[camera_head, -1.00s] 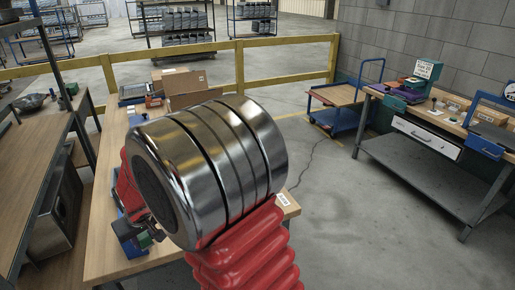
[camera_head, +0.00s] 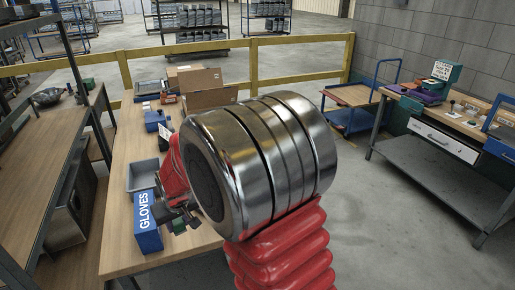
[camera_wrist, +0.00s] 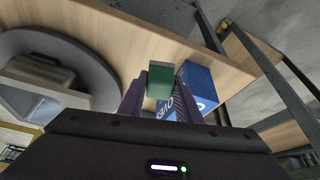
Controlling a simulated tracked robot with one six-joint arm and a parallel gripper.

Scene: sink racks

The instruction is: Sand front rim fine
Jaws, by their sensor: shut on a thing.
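My gripper (camera_wrist: 160,92) is shut on a small green block (camera_wrist: 160,77), held between its two dark purple fingers in the wrist view. In the head view my gripper (camera_head: 184,217) is low over the wooden bench (camera_head: 126,257), just right of the blue GLOVES box (camera_head: 148,224), and partly hidden by my arm. In the wrist view a grey, hollow, basin-like object (camera_wrist: 52,108) sits on a dark round plate (camera_wrist: 83,48) at the left, apart from the block. My arm hides that plate in the head view. I cannot tell which edge is the front rim.
The GLOVES box (camera_wrist: 198,84) stands close behind the block in the wrist view. A grey tray (camera_head: 142,174) and cardboard boxes (camera_head: 201,88) stand on the bench. A shelved workbench (camera_head: 52,170) is at left; a yellow rail (camera_head: 290,78) runs behind.

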